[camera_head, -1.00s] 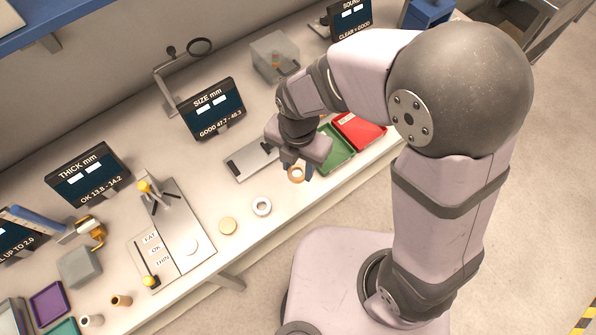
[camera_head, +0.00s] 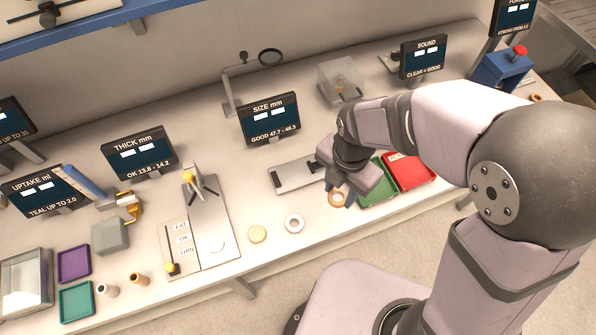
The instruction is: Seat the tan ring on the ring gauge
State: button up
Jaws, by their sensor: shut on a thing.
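The tan ring (camera_head: 335,199) is in the jaws of my gripper (camera_head: 341,199), at the front right of the SIZE station. My gripper points down and is shut on it; the fingers hide part of the ring. The ring gauge appears to be the flat grey metal fixture (camera_head: 290,178) below the SIZE mm display (camera_head: 269,118). The ring is to the right of and nearer the front edge than this fixture, apart from it. My gripper body hides the fixture's right end. I cannot tell the ring's height above the bench.
A green tray (camera_head: 376,194) and a red tray (camera_head: 418,182) lie just right of my gripper. A magnifier stand (camera_head: 228,92) stands behind. Bench around the white ring is clear.

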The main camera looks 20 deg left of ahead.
dwell(0.3)
jog(key=shift+n, duration=0.9)
jog(key=a+f+p, duration=0.1)
jog(key=a, duration=0.1)
jog(key=s+a+f+p, duration=0.1)
jog(key=p, duration=0.1)
jog(key=a+f+p, duration=0.2)
jog(key=shift+s+a, duration=0.35)
jog(key=w+a, duration=0.1)
jog(key=a, duration=0.1)
jog(key=w+a, duration=0.1)
jog(key=a, duration=0.1)
jog(key=w+a, duration=0.2)
jog(key=shift+f, duration=0.35)
jog(key=w+a+r, duration=0.2)
jog(key=a, duration=0.1)
jog(key=shift+w, duration=0.35)
jog(key=shift+w+a+r+m, duration=0.2)
jog(key=shift+r+m, duration=0.1)
jog(key=shift+m, duration=0.1)
jog(key=shift+f+b, duration=1.35)
jog(key=shift+f, duration=0.45)
